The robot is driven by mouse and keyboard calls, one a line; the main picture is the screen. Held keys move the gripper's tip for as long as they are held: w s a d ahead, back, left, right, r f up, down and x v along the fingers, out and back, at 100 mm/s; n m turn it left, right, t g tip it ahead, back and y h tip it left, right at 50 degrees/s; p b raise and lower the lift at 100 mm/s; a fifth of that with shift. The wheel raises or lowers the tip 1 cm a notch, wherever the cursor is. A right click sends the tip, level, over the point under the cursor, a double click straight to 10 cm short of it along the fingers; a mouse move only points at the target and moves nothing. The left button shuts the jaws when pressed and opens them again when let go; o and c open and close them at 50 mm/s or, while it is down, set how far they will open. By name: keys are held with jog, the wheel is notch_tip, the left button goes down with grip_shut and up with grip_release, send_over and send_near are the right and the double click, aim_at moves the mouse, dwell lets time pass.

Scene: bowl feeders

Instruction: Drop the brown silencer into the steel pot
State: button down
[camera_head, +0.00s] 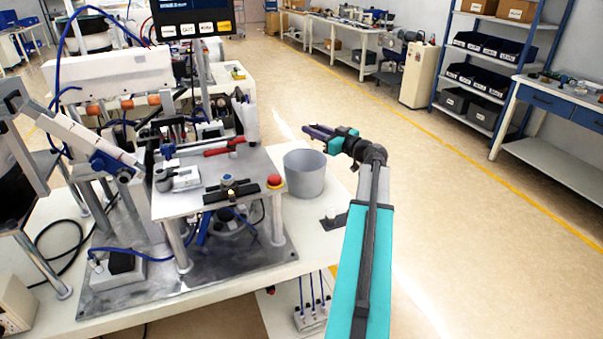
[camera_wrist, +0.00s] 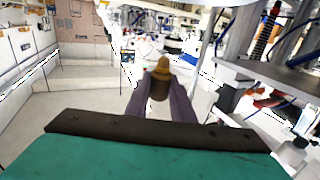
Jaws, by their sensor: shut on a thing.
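The brown silencer (camera_wrist: 162,70) shows in the wrist view, a small brass-brown piece with a rounded tip. My gripper (camera_wrist: 160,90) is shut on it, with one purple finger on each side. In the head view my gripper (camera_head: 316,131) points left, and it appears just above and to the right of the steel pot's rim. I cannot tell the silencer apart there. The steel pot (camera_head: 304,178) is a grey, open-topped bucket standing upright on the white bench. Its inside is only partly seen, and I cannot make it out in the wrist view.
Left of the pot is a metal fixture plate (camera_head: 205,203) with a red emergency button (camera_head: 274,181) at its corner. A small dark part (camera_head: 333,217) stands on the bench (camera_head: 310,235) in front of the pot. The floor to the right is clear.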

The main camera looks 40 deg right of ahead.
jog(key=shift+w+a, duration=0.15)
jog(key=shift+a, duration=0.05)
jog(key=shift+f, duration=0.15)
jog(key=shift+w+a+f+b, duration=0.1)
jog(key=shift+f+b, duration=0.6)
jog(key=shift+b, duration=0.2)
notch_tip(320, 180, down, 4)
jog(key=b, duration=0.5)
jog(key=shift+f, duration=0.15)
jog(key=c, duration=1.5)
grip_release()
jog(key=shift+o, duration=0.2)
